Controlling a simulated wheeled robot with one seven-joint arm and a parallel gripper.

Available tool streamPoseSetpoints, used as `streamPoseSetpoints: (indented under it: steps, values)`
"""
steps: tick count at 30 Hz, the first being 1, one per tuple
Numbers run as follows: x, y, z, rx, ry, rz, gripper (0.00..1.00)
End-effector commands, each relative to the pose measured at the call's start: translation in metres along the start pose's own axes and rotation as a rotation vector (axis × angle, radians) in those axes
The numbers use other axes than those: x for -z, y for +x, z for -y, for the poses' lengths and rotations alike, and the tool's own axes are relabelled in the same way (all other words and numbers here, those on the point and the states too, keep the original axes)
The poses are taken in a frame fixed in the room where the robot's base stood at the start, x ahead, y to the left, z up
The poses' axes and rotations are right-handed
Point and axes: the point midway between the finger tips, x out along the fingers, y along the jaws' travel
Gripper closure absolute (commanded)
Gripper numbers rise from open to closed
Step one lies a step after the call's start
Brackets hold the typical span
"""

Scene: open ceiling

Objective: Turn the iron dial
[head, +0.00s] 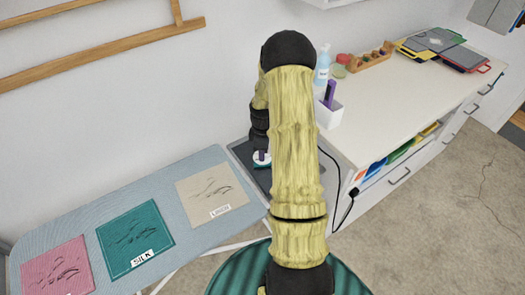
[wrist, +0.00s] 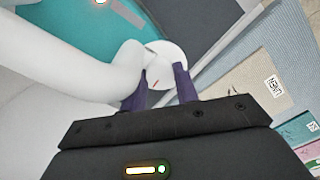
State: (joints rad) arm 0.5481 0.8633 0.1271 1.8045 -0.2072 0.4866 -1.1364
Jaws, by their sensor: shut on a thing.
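The iron is close up in the wrist view, with a white curved body part (wrist: 55,48) and a teal surface (wrist: 95,28) beside it. Its round white dial (wrist: 174,58) has a raised grip and a small red mark. My gripper (wrist: 158,92) is shut on the dial, one purple finger on each side of the raised grip. In the head view my gripper (head: 261,156) points down over the iron at the board's right end. My arm hides most of the iron there. The dial's setting cannot be read.
The blue-grey ironing board (head: 75,205) carries pink, teal and beige cloth squares, with SILK and LINEN labels readable. A dark rest pad (head: 240,150) lies under the iron. A white counter (head: 385,110) to the right holds a bottle, a cup and trays. A black cord hangs by the counter.

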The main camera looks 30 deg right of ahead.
Motion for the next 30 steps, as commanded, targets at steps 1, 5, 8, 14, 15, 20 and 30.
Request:
streamPoseSetpoints:
  steps: [1,5,8,14,15,20,30]
  values:
    - [0.0,-0.001,-0.001,-0.003,0.0,0.0,0.93]
    - [0.0,-0.001,-0.001,-0.003,-0.001,0.0,0.68]
    - [0.0,-0.001,-0.001,-0.002,-0.001,0.0,0.48]
    - [0.0,0.0,0.0,-0.001,-0.002,0.0,0.48]
    - [0.0,0.0,0.0,-0.001,-0.002,0.0,0.48]
    - [0.0,-0.005,-0.001,-0.002,-0.002,0.0,0.48]
    - [0.0,-0.057,-0.001,-0.006,-0.001,-0.001,0.48]
